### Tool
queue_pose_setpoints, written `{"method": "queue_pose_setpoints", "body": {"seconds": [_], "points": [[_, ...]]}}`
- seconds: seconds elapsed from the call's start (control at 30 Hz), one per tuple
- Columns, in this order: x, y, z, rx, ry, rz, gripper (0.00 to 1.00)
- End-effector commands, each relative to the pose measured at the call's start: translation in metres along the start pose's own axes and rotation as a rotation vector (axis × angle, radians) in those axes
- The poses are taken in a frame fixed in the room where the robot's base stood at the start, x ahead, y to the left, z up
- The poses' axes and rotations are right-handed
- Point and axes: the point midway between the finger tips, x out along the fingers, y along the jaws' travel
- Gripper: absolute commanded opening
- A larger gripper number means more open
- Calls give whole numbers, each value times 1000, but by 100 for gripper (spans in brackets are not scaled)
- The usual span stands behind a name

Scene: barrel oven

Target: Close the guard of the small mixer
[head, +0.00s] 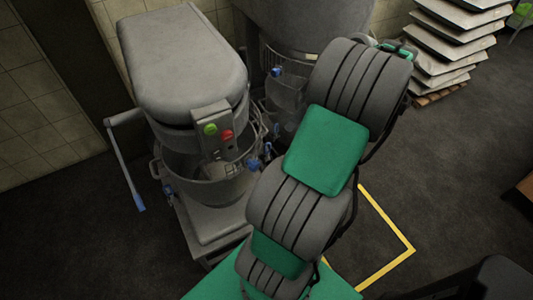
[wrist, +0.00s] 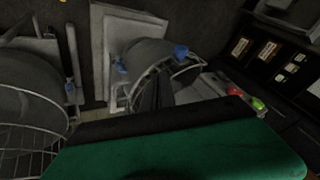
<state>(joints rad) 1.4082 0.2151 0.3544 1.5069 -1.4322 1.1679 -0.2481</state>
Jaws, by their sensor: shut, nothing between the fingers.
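The small mixer (head: 185,65) stands left of centre in the head view, with a grey rounded head, a green and a red button, and a bowl (head: 205,185) below. Its wire guard (head: 257,135) shows at the bowl's right side, swung out from the front, partly behind my arm. In the wrist view the guard (wrist: 188,72) is a thin wire rim with a blue knob, near the bowl. My gripper (wrist: 155,90) shows as dark fingers, shut and empty, close to the guard; I cannot tell whether they touch it. In the head view my arm hides the gripper.
A larger mixer (head: 310,20) stands behind; its bowl and wire guard (wrist: 30,140) are at the wrist view's left. A lever with a blue grip (head: 122,165) sticks out left of the small mixer. Stacked sacks (head: 455,40) stand far right.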

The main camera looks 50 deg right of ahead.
Motion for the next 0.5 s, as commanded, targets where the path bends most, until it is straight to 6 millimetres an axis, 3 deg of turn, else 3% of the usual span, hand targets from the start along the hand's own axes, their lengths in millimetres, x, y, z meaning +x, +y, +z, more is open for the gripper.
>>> {"method": "queue_pose_setpoints", "body": {"seconds": [0.4, 0.5], "points": [[92, 0, 0, 1, -1, -2, 0], [101, -14, 1, 1, -2, 2, 0]]}}
